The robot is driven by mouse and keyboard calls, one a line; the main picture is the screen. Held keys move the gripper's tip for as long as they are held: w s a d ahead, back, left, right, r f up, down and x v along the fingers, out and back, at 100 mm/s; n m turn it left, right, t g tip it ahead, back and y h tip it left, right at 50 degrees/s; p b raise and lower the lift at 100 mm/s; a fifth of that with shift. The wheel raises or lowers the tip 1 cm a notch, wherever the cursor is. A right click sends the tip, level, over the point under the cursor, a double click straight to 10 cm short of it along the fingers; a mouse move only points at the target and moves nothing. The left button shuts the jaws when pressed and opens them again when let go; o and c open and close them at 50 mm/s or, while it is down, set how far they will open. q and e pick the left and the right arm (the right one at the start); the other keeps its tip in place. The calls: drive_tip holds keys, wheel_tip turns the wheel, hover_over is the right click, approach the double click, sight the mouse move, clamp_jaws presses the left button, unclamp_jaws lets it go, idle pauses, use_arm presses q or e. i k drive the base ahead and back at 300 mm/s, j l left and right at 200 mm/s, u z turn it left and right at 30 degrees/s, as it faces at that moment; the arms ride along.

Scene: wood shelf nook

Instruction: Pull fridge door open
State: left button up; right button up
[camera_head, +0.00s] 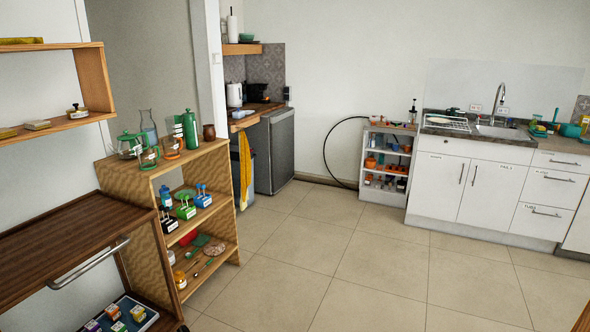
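A grey, waist-high appliance that looks like the fridge (281,150) stands in the nook at the back, left of the picture's middle. Its broad grey face is turned toward the room and looks flush, with no open gap visible. I cannot make out a handle on it at this size. Its left part is partly hidden by the counter end and a hanging yellow cloth. Neither of my grippers shows in the head view, and nothing is seen touching the fridge.
A wooden shelf (221,148) with jars and bottles stands at the left, beside a dark wood cart (50,240) with a metal bar. A yellow cloth (245,165) hangs near the fridge. A small white shelf (366,150) and sink cabinets (440,190) line the back. The tiled floor (340,240) is clear.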

sight(281, 124)
drive_tip(key=i, duration=4.35)
drive_tip(key=i+u, duration=0.1)
drive_tip(key=i, duration=0.6)
drive_tip(key=i+l+u, duration=0.1)
drive_tip(key=i, duration=1.1)
drive_tip(key=l+z, duration=0.05)
